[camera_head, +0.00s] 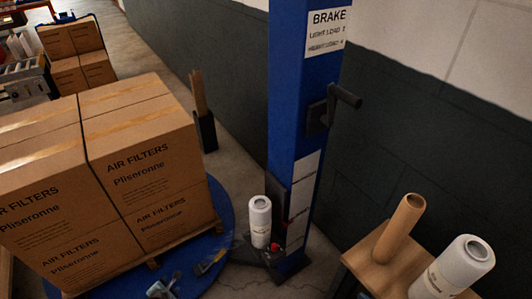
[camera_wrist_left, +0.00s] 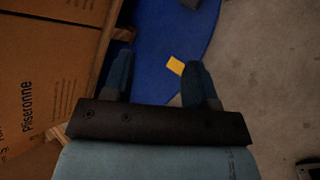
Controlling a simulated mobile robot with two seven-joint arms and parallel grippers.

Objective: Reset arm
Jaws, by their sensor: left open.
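My left gripper (camera_wrist_left: 158,72) shows in the left wrist view, with its two dark blue fingers spread apart and nothing between them. It is open above the blue round platform (camera_wrist_left: 150,45), close beside the boxes (camera_wrist_left: 45,75). In the head view, small blue-grey parts show low over the platform (camera_head: 228,215); I cannot tell for sure that they are the fingers. A small yellow piece (camera_wrist_left: 175,65) lies near the right finger in the wrist view. My right gripper is in neither view.
Stacked air filter cartons (camera_head: 150,165) stand on a pallet at left. A blue column (camera_head: 290,120) with a crank stands in the middle, a white roll (camera_head: 260,222) at its foot. A wooden stand (camera_head: 375,260) at right carries a cardboard tube (camera_head: 403,228) and a white roll (camera_head: 452,268).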

